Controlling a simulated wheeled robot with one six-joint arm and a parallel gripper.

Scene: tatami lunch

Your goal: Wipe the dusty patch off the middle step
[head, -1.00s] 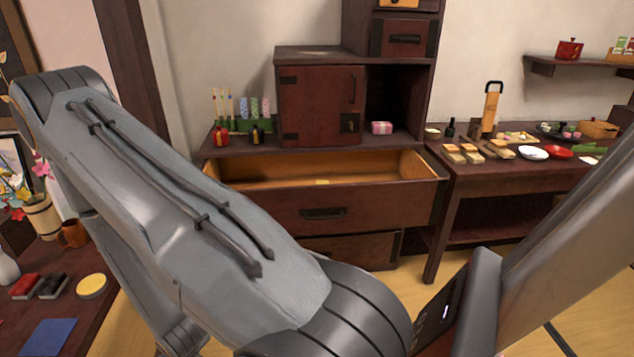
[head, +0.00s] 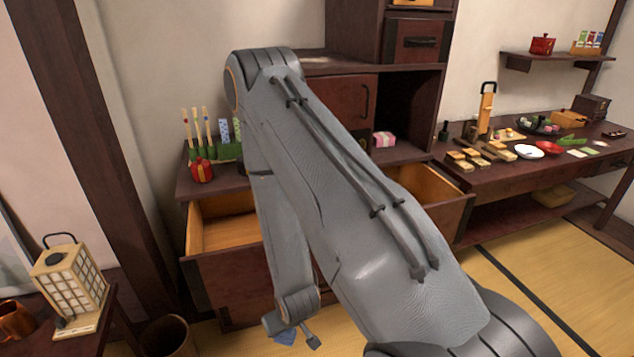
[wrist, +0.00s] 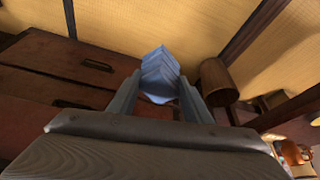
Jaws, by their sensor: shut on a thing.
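My gripper (head: 292,328) hangs low in front of the dark red step chest in the head view. It is shut on a folded blue cloth (head: 285,338). In the wrist view the blue cloth (wrist: 160,72) sticks out beyond the two fingers, above the floor. The chest's middle step (head: 345,69) is the top of the cabinet with a door. A paler area shows on that step near my arm, which hides part of it; I cannot make out its full extent. The cloth is well below the step and apart from it.
A chest drawer (head: 225,235) stands pulled open behind my arm. The lower step holds chopsticks, a red pot (head: 201,171) and a pink box (head: 384,139). A lantern (head: 70,285) stands on the left table, near a round bin (head: 168,338). Tatami (head: 560,270) is clear at right.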

